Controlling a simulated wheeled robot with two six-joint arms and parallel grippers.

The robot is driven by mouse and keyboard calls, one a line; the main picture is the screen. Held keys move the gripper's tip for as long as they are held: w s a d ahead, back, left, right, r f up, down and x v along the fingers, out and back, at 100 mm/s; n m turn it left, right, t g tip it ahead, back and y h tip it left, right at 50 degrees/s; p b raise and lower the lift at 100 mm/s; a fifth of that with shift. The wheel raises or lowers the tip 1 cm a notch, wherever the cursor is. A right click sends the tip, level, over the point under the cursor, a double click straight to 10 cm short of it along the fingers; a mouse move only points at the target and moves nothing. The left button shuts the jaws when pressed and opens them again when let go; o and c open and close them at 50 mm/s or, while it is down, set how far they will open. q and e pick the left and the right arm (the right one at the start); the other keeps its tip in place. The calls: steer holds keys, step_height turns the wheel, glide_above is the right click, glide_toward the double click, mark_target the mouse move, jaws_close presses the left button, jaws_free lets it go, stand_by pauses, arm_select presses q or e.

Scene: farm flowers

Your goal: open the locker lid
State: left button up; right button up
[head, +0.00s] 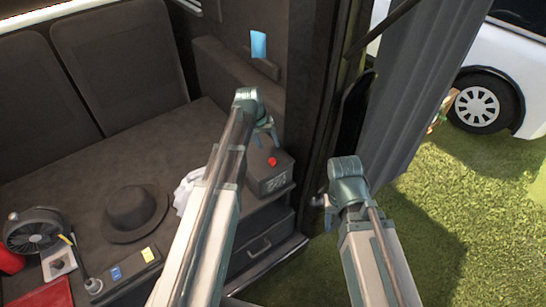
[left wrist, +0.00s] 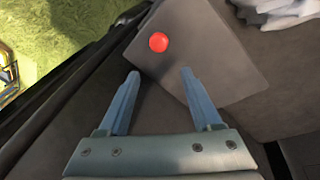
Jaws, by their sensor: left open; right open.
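The locker (head: 268,172) is a small dark grey box with a red knob (head: 272,161) on top, standing at the right end of the dark bench. Its lid looks closed. In the left wrist view the box top (left wrist: 205,50) and the red knob (left wrist: 159,42) lie just beyond my fingertips. My left gripper (head: 264,130) is open and empty, above and behind the box in the head view; it also shows in the left wrist view (left wrist: 160,75). My right gripper (head: 322,205) is to the right of the box, over the doorway edge, with nothing seen in it.
A dark hat (head: 135,212), a fan (head: 33,232) and a white cloth (head: 187,190) are on the bench. A drawer front (head: 258,245) is below the box. A door frame and grey curtain (head: 415,85) stand at the right, with grass (head: 480,215) outside.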

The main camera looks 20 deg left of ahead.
mark_target(271, 161)
arm_select(q)
steer(key=f+b, duration=0.1)
steer(key=d+f+b, duration=0.1)
steer(key=s+f+y, duration=0.1)
steer(key=shift+s+d+f+t+b, duration=0.15)
steer(key=shift+f+t+b, duration=0.1)
steer(key=shift+t+b, duration=0.15)
steer(key=shift+d+f+t+y+b, duration=0.15)
steer(key=shift+f+t+y+b, duration=0.15)
steer(key=shift+f+y+b, duration=0.25)
arm_select(e)
steer(key=shift+f, duration=2.5)
